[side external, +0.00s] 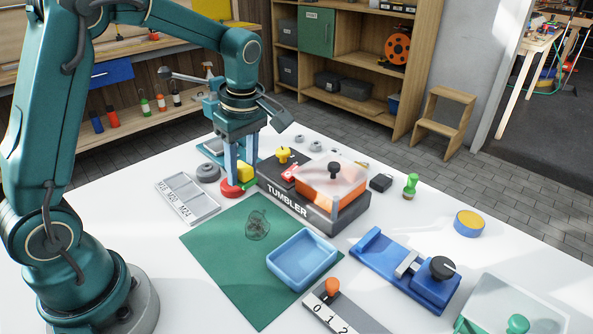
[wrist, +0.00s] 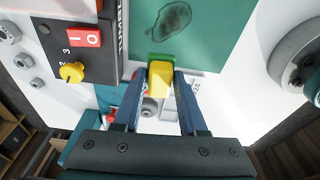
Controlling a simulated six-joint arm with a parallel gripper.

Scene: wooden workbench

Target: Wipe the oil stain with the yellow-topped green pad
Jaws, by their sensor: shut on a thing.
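The yellow-topped green pad (wrist: 160,79) is between my gripper's fingers (wrist: 163,82), which are shut on it. In the side view the pad (side external: 245,173) shows partly behind a finger of my gripper (side external: 240,180), at the back edge of the green mat (side external: 225,270). The oil stain (side external: 257,225) is a dark, scribbled patch on the mat, nearer the camera than the pad and apart from it. In the wrist view the stain (wrist: 172,18) lies ahead of the pad, near the top edge. I cannot tell whether the pad touches a surface.
The tumbler machine (side external: 310,200) stands close to the right of my gripper. A blue tray (side external: 302,258) sits on the mat's right part. A labelled sorting tray (side external: 187,198) lies left of the gripper, and a red disc (side external: 229,190) is beside the pad. The mat around the stain is clear.

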